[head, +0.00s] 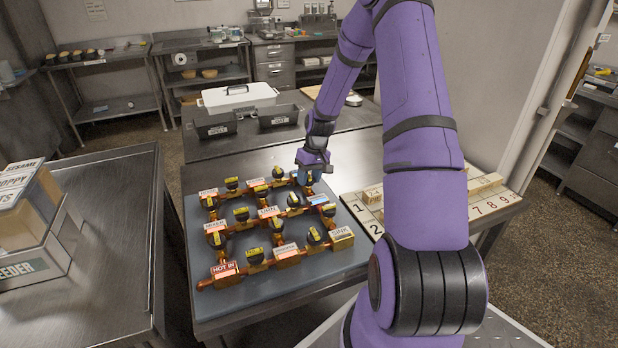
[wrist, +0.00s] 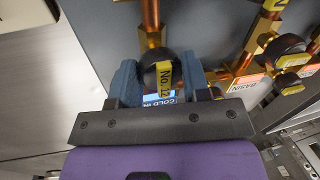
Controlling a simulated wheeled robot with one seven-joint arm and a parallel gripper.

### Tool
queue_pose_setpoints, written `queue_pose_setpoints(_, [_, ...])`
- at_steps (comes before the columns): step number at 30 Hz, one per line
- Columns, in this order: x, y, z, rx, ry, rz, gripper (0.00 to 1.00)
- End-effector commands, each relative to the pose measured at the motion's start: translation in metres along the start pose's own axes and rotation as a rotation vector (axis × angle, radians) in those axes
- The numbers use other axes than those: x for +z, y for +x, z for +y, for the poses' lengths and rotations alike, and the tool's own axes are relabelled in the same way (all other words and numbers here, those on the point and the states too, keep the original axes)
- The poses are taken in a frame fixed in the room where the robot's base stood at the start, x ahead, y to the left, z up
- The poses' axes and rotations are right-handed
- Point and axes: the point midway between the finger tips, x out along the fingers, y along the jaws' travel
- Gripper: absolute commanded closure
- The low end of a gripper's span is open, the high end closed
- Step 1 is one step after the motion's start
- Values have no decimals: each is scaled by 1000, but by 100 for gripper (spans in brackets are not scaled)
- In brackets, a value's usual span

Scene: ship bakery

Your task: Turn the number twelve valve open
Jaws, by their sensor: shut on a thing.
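The number twelve valve is a black knob (wrist: 150,76) with a yellow "No. 12" tag (wrist: 164,76), seen in the wrist view on a copper pipe. The blue fingers of my gripper (wrist: 160,82) sit on either side of it, shut on the knob. A "COLD IN" label (wrist: 158,100) shows just behind the tag, partly covered by my gripper. In the head view my gripper (head: 311,176) points down at the far right corner of the valve board (head: 290,290). There the fingers hide the knob.
Several other black knobs with yellow tags stand close by, among them one near the BASIN label (wrist: 292,56). A numbered wooden rack (head: 484,207) lies right of the board. A white lidded tray (head: 238,96) and dark bins (head: 278,117) stand behind.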

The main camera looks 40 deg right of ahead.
Motion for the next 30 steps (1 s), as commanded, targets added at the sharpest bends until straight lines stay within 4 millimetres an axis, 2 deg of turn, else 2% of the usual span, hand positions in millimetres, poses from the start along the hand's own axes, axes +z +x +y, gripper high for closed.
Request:
queue_pose_setpoints(1, [0,0,0,1,-1,0,81])
queue_pose_setpoints(2, [0,0,0,1,-1,1,52])
queue_pose_setpoints(3, [0,0,0,1,-1,1,43])
queue_pose_setpoints(5, [0,0,0,1,0,1,31])
queue_pose_setpoints(13, [0,-1,0,0,0,0,31])
queue_pose_setpoints(17, [0,-8,0,1,1,2,31])
queue_pose_setpoints(30, [0,-84,0,2,1,3,31])
